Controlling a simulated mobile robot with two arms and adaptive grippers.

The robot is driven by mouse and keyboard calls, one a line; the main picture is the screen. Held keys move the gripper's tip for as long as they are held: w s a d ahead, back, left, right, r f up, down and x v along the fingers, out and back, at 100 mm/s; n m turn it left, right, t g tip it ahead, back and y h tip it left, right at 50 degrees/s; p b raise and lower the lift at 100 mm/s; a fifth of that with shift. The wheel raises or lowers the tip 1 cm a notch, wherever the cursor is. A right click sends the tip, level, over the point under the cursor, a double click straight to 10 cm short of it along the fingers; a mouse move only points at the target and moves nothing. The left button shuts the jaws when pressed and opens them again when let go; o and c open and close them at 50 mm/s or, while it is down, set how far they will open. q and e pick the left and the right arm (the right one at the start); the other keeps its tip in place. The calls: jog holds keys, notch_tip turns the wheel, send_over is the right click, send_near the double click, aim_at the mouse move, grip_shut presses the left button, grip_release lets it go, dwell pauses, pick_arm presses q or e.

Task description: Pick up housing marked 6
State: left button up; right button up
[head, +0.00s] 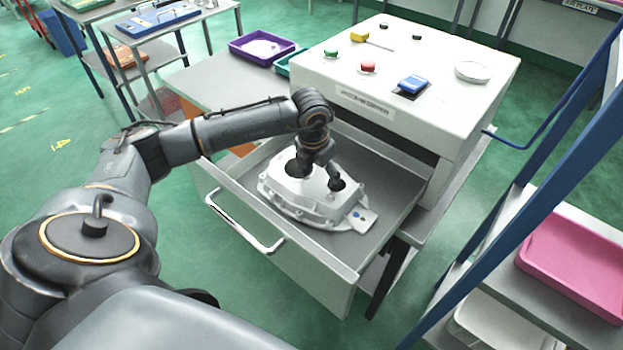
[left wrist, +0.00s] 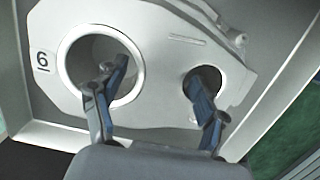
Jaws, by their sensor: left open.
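The housing marked 6 (head: 308,202) is a pale grey casting lying in the open drawer (head: 392,190). In the left wrist view the housing (left wrist: 165,65) shows a large round bore, a smaller bore and a black 6 on a white label (left wrist: 42,62) at its left end. My left gripper (head: 312,174) is over the housing, pointing down. In the left wrist view its two fingers (left wrist: 156,80) are spread, one at the large bore and one at the small bore. I cannot tell how deep the tips reach. Nothing is gripped. My right gripper is out of view.
The drawer's walls and front handle (head: 245,228) surround the housing. A white cabinet (head: 400,75) with buttons stands behind. A purple tray (head: 238,47) sits on the grey top at left. A blue-framed rack with a pink tray (head: 580,262) stands at right.

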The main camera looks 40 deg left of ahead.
pick_arm(q)
jog(key=shift+f, duration=0.45)
jog(key=shift+c, duration=0.4)
grip_shut()
jog(key=shift+w+r, duration=0.2)
